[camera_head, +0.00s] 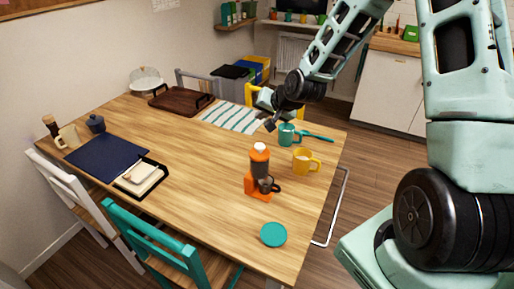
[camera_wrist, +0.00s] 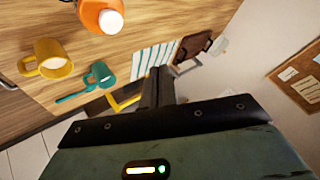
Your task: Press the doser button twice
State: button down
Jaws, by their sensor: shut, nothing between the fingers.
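The doser is an orange device (camera_head: 251,186) standing upright on the table near its right front part, with a dark cup (camera_head: 266,185) at its side. A whitish round piece tops its orange head (camera_head: 259,153); it looks like the button, but I cannot be sure. In the wrist view the orange head (camera_wrist: 92,12) and the white round piece (camera_wrist: 111,21) show at the top edge, partly cut off. My gripper (camera_head: 270,125) is shut and empty above the far right part of the table, beyond the doser and apart from it. Its fingers (camera_wrist: 159,75) are together in the wrist view.
A teal mug (camera_head: 287,135) and a yellow mug (camera_head: 301,162) stand beyond the doser. A teal disc (camera_head: 273,234) lies nearer. A striped cloth (camera_head: 232,117), brown tray (camera_head: 181,99) and dark blue mat (camera_head: 105,157) lie farther away. The middle of the table is clear.

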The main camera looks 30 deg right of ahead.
aim_at(258, 145)
notch_tip(258, 145, down, 9)
jog(key=b, duration=0.7)
dwell(2.1)
jog(key=shift+f+b, duration=0.35)
jog(key=shift+f+b, duration=0.65)
jog(key=shift+f, duration=0.2)
dwell(0.9)
jog(key=shift+r, duration=0.1)
jog(key=shift+r+p, duration=1)
jog(key=shift+r, duration=0.2)
jog(key=shift+r+p, duration=2)
jog(key=shift+r, duration=0.5)
